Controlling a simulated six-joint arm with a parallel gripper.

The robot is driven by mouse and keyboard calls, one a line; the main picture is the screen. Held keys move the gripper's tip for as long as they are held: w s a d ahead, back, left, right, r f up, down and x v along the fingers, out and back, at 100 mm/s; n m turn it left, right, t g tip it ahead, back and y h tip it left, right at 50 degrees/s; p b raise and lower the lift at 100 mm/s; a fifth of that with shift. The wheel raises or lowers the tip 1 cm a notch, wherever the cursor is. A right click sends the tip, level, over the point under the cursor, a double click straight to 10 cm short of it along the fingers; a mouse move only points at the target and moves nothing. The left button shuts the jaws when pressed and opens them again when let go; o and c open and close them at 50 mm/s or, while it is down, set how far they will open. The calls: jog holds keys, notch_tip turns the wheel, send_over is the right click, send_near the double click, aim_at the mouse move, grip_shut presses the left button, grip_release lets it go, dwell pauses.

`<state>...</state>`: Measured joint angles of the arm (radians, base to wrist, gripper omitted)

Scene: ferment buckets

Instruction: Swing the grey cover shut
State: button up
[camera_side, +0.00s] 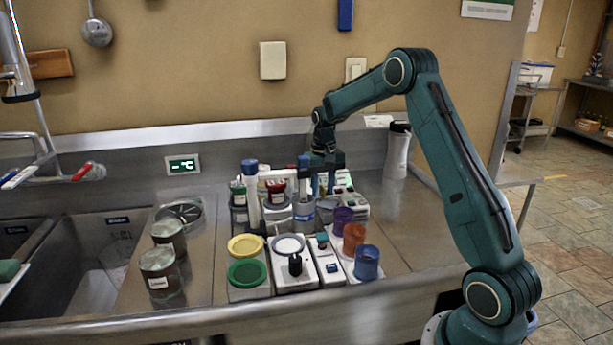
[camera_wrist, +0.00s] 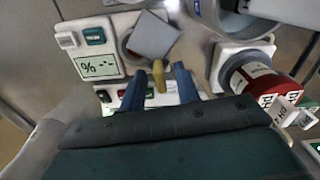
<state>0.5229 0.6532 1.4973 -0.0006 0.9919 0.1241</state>
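I cannot clearly pick the cover out in the side view. My gripper (camera_wrist: 159,80) shows two blue fingers with a gap between them, just short of the cover. A yellow knob (camera_wrist: 158,74) shows in the gap, with space on both sides of it. In the side view my gripper (camera_side: 323,188) points down over the back of the group of devices.
The wrist view shows a display (camera_wrist: 97,66) left of the cover and a red-and-white jar (camera_wrist: 255,82) to the right. The side view shows a white bottle (camera_side: 397,152) behind right, orange (camera_side: 354,240) and blue cups (camera_side: 367,262) in front, and bare steel counter at right.

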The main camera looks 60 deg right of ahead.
jog(key=shift+c, duration=0.2)
grip_shut()
jog(key=shift+n, duration=0.4)
jog(key=n, duration=0.3)
jog(key=shift+n, duration=1.9)
jog(key=shift+r, duration=0.1)
jog(key=shift+o, duration=0.2)
grip_release()
